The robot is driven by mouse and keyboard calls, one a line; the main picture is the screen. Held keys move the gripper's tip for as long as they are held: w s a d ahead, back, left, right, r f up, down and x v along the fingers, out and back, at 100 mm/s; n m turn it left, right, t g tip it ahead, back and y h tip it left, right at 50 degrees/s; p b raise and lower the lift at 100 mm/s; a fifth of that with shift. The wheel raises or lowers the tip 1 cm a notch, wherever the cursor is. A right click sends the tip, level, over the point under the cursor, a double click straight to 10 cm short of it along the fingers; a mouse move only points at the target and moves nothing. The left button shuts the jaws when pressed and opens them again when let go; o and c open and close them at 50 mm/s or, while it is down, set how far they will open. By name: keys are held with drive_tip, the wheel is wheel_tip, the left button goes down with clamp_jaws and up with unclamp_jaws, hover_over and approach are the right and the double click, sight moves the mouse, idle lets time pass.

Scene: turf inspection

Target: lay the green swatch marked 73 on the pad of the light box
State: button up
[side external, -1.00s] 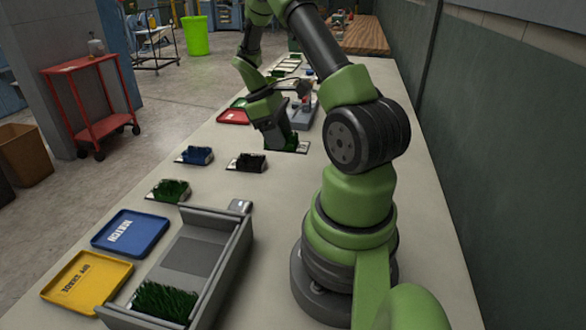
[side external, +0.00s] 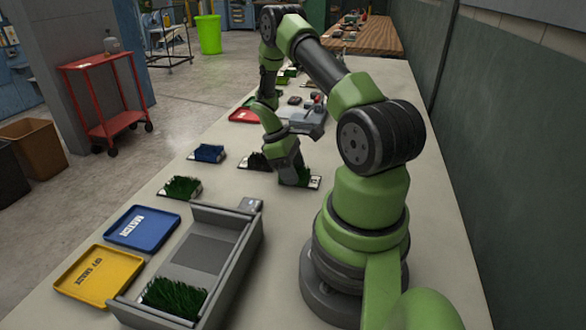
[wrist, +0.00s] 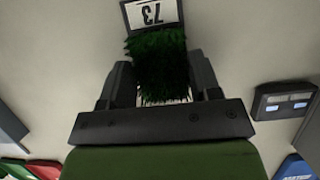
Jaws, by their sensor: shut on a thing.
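My gripper (side external: 290,178) is shut on the green swatch marked 73 (side external: 303,175), a tuft of grass on a flat backing with a white label. In the wrist view, the swatch (wrist: 157,60) sits between the fingers (wrist: 160,82), its label outward and upside down. I cannot tell its height above the bench. The grey open-topped box (side external: 252,248), apparently the light box, stands nearer the camera to the left. Its flat grey pad (side external: 202,252) is bare. Another green swatch (side external: 174,297) lies at the box's near end.
A small grey unit (side external: 250,205) sits at the box's far end. Blue (side external: 142,228) and yellow (side external: 98,276) trays lie left of the box. Green (side external: 181,187), blue (side external: 208,153) and dark (side external: 257,161) swatches lie along the bench. A red tray (side external: 243,116) is farther back.

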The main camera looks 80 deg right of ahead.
drive_tip(key=o, duration=0.9)
drive_tip(key=shift+f, duration=0.1)
drive_tip(key=v, duration=1.2)
drive_tip(key=w+a+r+m+t+h, duration=0.1)
drive_tip(key=w+a+r+t, duration=0.25)
drive_tip(key=a+r, duration=0.6)
drive_tip(key=s+a+r+m+t+y, duration=0.1)
drive_tip(key=s+a+r+t, duration=0.3)
drive_tip(key=a, duration=0.5)
drive_tip(key=s+a+r+m+t+y, duration=0.1)
drive_tip(key=s+a+r+t, duration=0.3)
drive_tip(key=a, duration=0.5)
drive_tip(key=shift+s+r+m+y, duration=0.4)
drive_tip(key=shift+s+r+m, duration=0.1)
drive_tip(key=shift+s+r, duration=0.55)
drive_tip(key=shift+o, duration=0.5)
drive_tip(key=shift+s+a+f, duration=0.1)
drive_tip(key=shift+s+a, duration=0.05)
drive_tip(key=shift+s, duration=0.2)
